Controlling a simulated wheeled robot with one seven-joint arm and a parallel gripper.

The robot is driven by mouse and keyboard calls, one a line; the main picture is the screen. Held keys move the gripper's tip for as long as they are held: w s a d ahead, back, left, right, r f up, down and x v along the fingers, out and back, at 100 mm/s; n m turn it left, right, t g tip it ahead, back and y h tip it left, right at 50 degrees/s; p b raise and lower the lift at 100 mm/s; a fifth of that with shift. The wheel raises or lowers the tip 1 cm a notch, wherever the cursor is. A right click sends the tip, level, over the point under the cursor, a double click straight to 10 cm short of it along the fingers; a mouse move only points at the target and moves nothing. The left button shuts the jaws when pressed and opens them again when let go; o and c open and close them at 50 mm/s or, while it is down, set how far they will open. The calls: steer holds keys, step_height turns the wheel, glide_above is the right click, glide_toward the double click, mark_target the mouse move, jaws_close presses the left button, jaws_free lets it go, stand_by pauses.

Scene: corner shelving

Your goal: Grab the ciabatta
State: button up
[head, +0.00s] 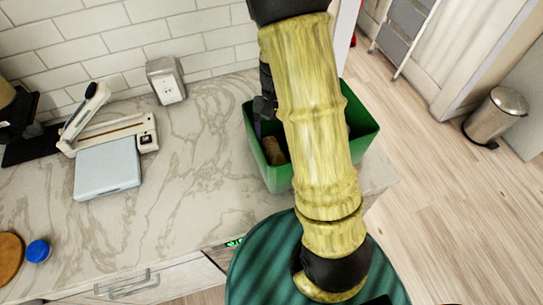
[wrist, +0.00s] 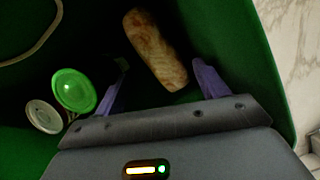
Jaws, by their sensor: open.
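The ciabatta (head: 273,150), a browned oblong loaf, lies inside a green bin (head: 364,122) on the counter. My arm hides part of the bin and its contents in the head view. In the wrist view the ciabatta (wrist: 157,50) lies slanted, ahead of and partly between my fingers. My gripper (wrist: 160,66) is open and reaches into the bin, with one purple finger on each side of the loaf's near end. I cannot tell whether either finger touches it.
In the bin, a green-lidded container (wrist: 74,90) and a white-lidded one (wrist: 44,116) are left of my gripper. A pale looped strip (wrist: 42,38) lies at upper left. The bin's right wall (wrist: 262,70) is close by.

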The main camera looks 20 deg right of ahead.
mark_target(275, 151)
steer(key=shift+f, duration=0.45)
steer(key=shift+s+a+f, duration=0.1)
steer(key=shift+a+f, duration=0.1)
steer(key=shift+a, duration=0.1)
steer(key=shift+s+d, duration=0.1)
steer(key=shift+d+f, duration=0.1)
steer(key=shift+d, duration=0.05)
steer(key=x, duration=0.2)
steer(key=p+x, duration=0.1)
steer(key=x, duration=0.1)
steer(key=shift+s+d+f, duration=0.1)
steer(key=shift+s, duration=0.35)
steer(key=shift+f, duration=0.3)
steer(key=shift+w, duration=0.1)
